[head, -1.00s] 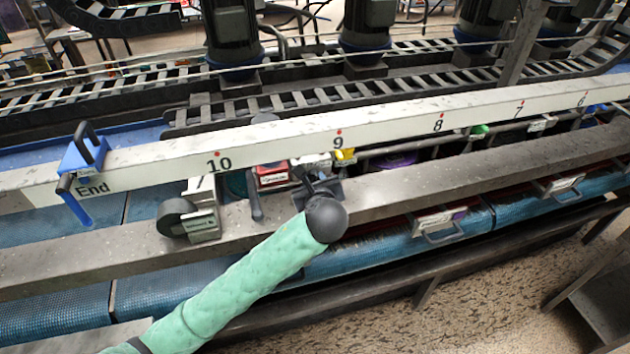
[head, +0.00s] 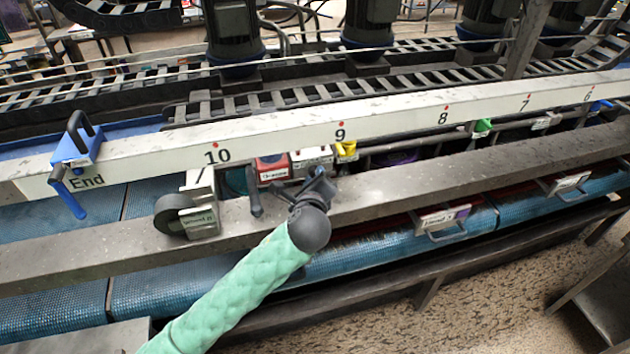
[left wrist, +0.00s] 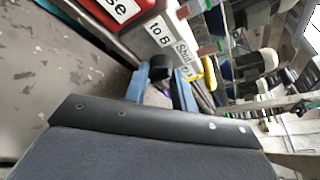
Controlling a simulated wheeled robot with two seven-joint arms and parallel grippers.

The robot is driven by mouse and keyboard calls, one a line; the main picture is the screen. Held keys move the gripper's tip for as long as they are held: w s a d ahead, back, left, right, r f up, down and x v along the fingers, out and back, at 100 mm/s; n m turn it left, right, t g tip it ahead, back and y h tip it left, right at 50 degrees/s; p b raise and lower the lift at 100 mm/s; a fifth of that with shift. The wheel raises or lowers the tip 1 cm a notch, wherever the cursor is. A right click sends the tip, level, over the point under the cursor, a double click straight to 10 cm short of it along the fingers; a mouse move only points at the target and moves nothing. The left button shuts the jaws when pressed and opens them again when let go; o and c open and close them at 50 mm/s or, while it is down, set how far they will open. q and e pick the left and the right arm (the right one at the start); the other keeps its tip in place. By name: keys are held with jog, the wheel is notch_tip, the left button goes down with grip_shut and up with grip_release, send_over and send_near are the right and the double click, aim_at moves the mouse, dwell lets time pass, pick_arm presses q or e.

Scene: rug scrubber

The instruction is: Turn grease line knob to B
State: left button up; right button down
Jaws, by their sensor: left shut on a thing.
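The grease line unit shows in the head view as a red box (head: 272,168) with a white label, beside a white box (head: 312,158). In the left wrist view the red box (left wrist: 95,12) reads "...se", and the white box (left wrist: 140,40) carries labels "to B" and "Shut". A small black knob (left wrist: 161,74) sits on the white box's face. My left gripper (head: 316,180) is in front of the white box. In the left wrist view its blue-grey fingers (left wrist: 160,84) stand on both sides of the knob, shut on it. My right gripper is not in view.
A yellow part (head: 346,150) is right of the white box. A dark hanging lever (head: 254,195) is left of it. A long grey beam (head: 420,180) runs below, and a numbered white rail (head: 280,138) above. A blue clamp (head: 76,160) sits at "End".

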pick_arm(q)
jog(key=shift+f, duration=0.1)
dwell(0.3)
jog(key=o, duration=1)
jog(key=shift+s, duration=0.1)
jog(key=shift+s+r, duration=0.2)
jog(key=p+v, duration=0.2)
jog(key=v, duration=0.2)
jog(key=shift+s+a+f, duration=0.1)
jog(key=shift+s+a, duration=0.05)
jog(key=shift+s, duration=3)
jog(key=shift+s+a, duration=0.1)
jog(key=shift+s, duration=3)
